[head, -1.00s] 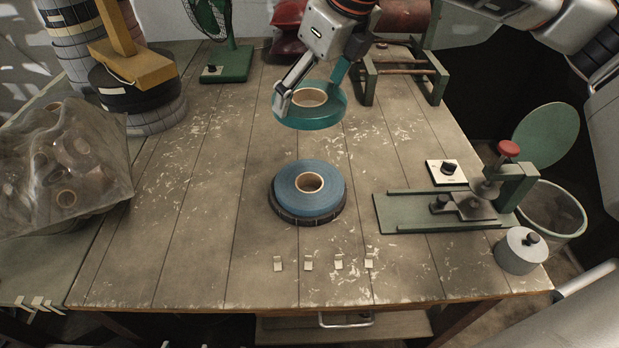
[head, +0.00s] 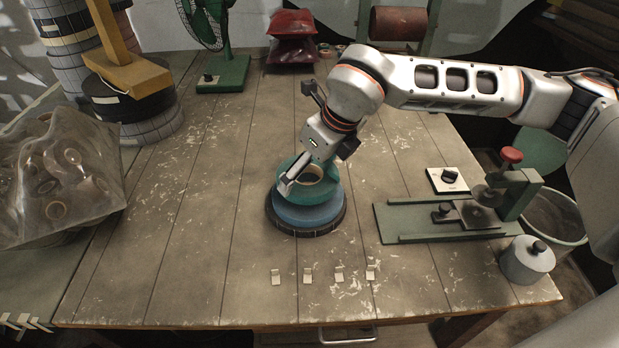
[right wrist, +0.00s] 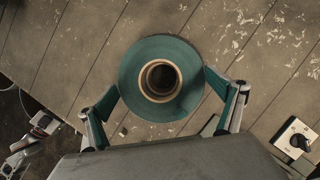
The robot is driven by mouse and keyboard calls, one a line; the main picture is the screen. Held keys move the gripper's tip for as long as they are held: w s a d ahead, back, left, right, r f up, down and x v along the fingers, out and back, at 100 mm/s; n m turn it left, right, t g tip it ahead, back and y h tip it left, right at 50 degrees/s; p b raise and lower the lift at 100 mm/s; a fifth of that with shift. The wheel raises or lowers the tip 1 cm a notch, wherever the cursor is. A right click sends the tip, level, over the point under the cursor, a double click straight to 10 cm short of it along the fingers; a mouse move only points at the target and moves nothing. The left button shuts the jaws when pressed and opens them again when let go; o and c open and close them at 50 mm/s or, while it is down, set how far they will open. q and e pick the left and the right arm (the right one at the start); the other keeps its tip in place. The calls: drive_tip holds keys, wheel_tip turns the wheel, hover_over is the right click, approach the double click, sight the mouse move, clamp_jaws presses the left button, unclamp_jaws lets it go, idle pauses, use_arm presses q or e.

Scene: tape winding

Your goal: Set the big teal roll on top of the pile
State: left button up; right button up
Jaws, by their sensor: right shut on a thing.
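The big teal roll (head: 325,190) has a tan cardboard core. My right gripper (head: 306,178) is shut on its rim, with one finger on each side. The roll is held level over the pile in the middle of the bench. The pile is a wide blue roll (head: 310,217) on a wider black roll (head: 306,233). I cannot tell whether the teal roll touches the blue one. In the right wrist view the teal roll (right wrist: 134,78) sits between the fingers (right wrist: 165,95) and covers the pile. My left gripper is not in view.
Several small pale clips (head: 308,275) lie in front of the pile. A green jig (head: 415,222) and a grey metal weight (head: 527,259) stand at the right. A clear bag of rolls (head: 60,180) and tall stacked rolls (head: 125,105) are at the left. Bench boards around the pile are clear.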

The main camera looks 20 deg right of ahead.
wheel_tip(320, 180, down, 3)
drive_tip(key=shift+r, duration=0.2)
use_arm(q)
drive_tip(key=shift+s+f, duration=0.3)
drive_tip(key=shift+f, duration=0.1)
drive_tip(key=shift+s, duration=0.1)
use_arm(e)
drive_tip(key=shift+f, duration=0.3)
drive_tip(key=o, duration=1)
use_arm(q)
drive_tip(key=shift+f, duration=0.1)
